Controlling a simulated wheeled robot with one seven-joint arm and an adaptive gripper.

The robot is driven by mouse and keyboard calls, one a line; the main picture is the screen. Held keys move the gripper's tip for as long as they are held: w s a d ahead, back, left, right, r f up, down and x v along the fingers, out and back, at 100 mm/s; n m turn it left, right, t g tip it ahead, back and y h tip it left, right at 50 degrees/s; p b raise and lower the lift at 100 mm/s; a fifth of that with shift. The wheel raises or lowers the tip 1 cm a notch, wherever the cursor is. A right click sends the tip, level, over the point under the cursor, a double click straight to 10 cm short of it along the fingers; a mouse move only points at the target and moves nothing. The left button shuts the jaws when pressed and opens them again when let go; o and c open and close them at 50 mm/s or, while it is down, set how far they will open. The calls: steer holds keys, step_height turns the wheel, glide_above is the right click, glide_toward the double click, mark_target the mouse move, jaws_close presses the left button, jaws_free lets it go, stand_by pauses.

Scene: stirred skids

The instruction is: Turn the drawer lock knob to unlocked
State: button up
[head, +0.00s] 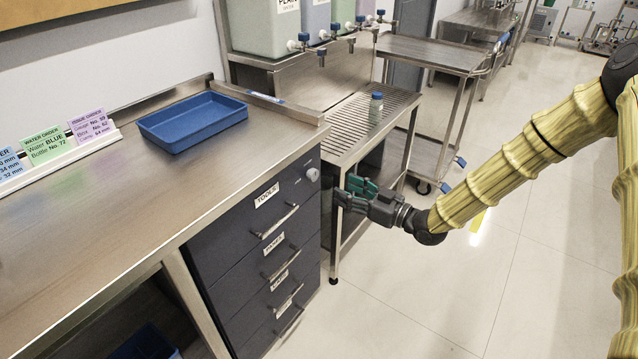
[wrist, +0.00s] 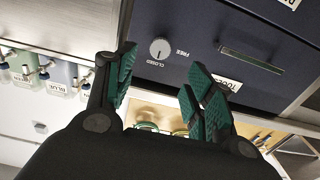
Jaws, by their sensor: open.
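The drawer lock knob (head: 313,174) is a small round pale knob at the upper right of the dark drawer cabinet's front (head: 243,262). In the wrist view the knob (wrist: 159,48) shows close up on the dark panel, with the labels FREE and CLOSED beside it; its exact pointer direction is too small to tell. My gripper (head: 354,190), with green finger pads, is just right of the knob in the head view, apart from it. In the wrist view my gripper (wrist: 161,82) has its fingers spread and empty, with the knob beyond and between them.
The top drawer's handle (head: 279,222) sticks out left of the knob. A blue tray (head: 193,122) lies on the counter above. A slatted metal table (head: 372,128) with a small bottle (head: 376,108) stands behind my gripper. The floor to the right is open.

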mark_target(315, 176)
steer(key=x, duration=1)
steer(key=shift+a, duration=0.15)
steer(key=c, duration=1)
